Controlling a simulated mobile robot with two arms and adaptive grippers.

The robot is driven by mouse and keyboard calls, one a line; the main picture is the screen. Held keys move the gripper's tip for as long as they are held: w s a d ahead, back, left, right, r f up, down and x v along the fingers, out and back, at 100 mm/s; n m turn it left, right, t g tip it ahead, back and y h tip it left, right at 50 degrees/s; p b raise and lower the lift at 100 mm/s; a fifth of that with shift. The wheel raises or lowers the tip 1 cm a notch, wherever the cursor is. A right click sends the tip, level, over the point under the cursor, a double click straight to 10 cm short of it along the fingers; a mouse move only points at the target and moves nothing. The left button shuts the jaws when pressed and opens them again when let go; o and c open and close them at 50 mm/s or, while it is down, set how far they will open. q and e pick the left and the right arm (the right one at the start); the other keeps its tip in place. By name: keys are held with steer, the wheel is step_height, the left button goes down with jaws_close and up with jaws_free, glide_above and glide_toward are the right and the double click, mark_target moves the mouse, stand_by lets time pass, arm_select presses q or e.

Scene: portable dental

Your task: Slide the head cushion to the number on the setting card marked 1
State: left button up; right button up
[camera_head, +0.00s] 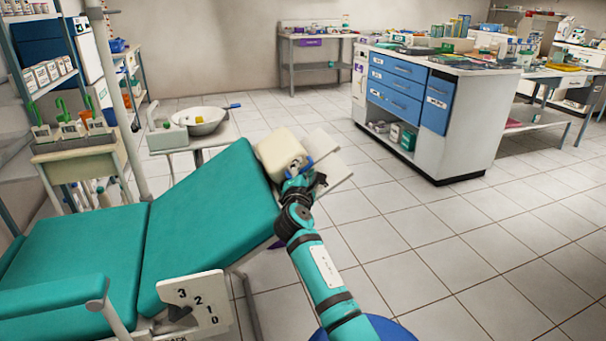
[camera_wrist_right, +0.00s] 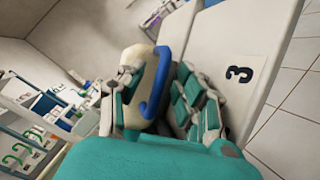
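The cream head cushion (camera_head: 280,152) sits at the upper end of the teal dental chair's backrest (camera_head: 205,205), with a blue handle (camera_head: 307,164) on its right side. In the right wrist view the cushion (camera_wrist_right: 132,70) and blue handle (camera_wrist_right: 164,68) lie between the spread fingers of my right gripper (camera_wrist_right: 155,98). My right gripper (camera_head: 303,182) is at the handle in the head view; whether it clamps the handle is unclear. A white plate (camera_head: 325,148) extends beside the cushion; in the wrist view it bears a black 3 (camera_wrist_right: 239,74). My left gripper is out of view.
A white panel with 3, 2, 1, 0 (camera_head: 196,302) is on the chair's side. A basin (camera_head: 203,122) stands on a small table behind the chair. A cabinet with blue drawers (camera_head: 440,115) stands right. The tiled floor (camera_head: 420,260) is clear.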

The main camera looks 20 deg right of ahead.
steer(key=shift+w+d, duration=0.1)
steer(key=shift+w, duration=0.05)
jaws_close()
stand_by(0.5)
